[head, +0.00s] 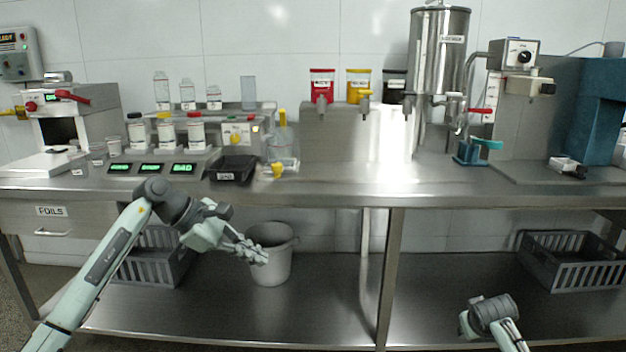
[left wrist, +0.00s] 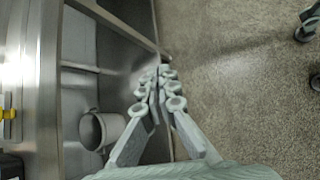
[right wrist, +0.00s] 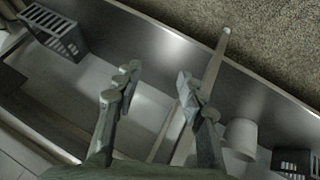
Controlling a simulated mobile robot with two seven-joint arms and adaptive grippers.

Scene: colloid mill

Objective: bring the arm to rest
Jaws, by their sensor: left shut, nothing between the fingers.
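My left arm comes in from the left in the head view. Its gripper (head: 256,252) is in front of the bench's edge, below the bench top, by the grey bucket. In the left wrist view the fingers of my left gripper (left wrist: 160,82) meet at their tips with nothing between them. My right arm shows only in part at the lower right of the head view, and its fingers are not clear there. In the right wrist view the two fingers of my right gripper (right wrist: 158,82) stand apart, with nothing between them.
The steel bench (head: 330,186) carries scales, jars, dispensers and a mill. Below it are a grey bucket (head: 270,262), a crate (head: 155,262) at left and another crate (head: 580,262) at right. The lower shelf's middle (head: 325,305) is clear. Open floor (left wrist: 235,95) shows beside the bench.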

